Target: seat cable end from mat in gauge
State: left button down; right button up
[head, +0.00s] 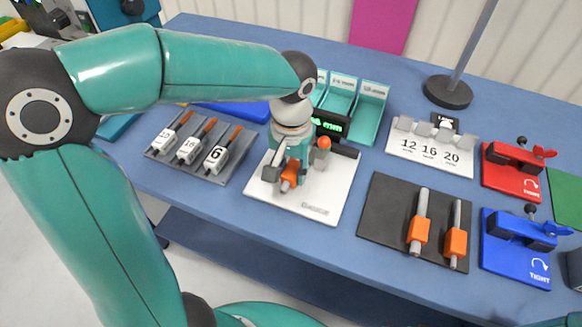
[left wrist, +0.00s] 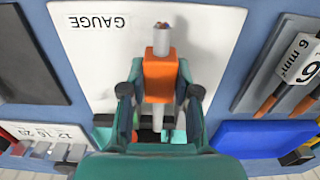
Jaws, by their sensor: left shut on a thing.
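My left gripper (head: 282,174) is over the white gauge plate (head: 322,205). It is shut on a cable end (head: 290,177) with an orange sleeve. In the left wrist view the cable end (left wrist: 160,76) lies between the fingers (left wrist: 160,95), its grey tip with copper strands pointing away from the gripper. The plate reads GAUGE there. The gauge's lit display (head: 329,125) and an orange-red knob (head: 323,144) are just right of the gripper; the gripper partly hides the gauge. Whether the cable end touches the gauge cannot be told. Two more cable ends (head: 418,232) (head: 456,240) lie on the dark mat (head: 384,208). My right gripper is out of view.
A rack (head: 206,167) of numbered tools is left of the gauge. Teal bins (head: 370,110) stand behind it. A plate marked 12, 16, 20 (head: 431,155), a red clamp (head: 510,172) and a blue clamp (head: 515,250) are to the right. A lamp base (head: 448,92) stands at the back.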

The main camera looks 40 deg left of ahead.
aim_at(293, 169)
pick_arm(q)
jog(key=shift+f+b, duration=0.65)
jog(key=shift+f, duration=0.2)
jog(key=c, duration=0.8)
grip_release()
jog(key=shift+o, duration=0.2)
notch_tip(293, 169, up, 11)
jog(key=shift+f, duration=0.1)
jog(key=shift+r, duration=0.6)
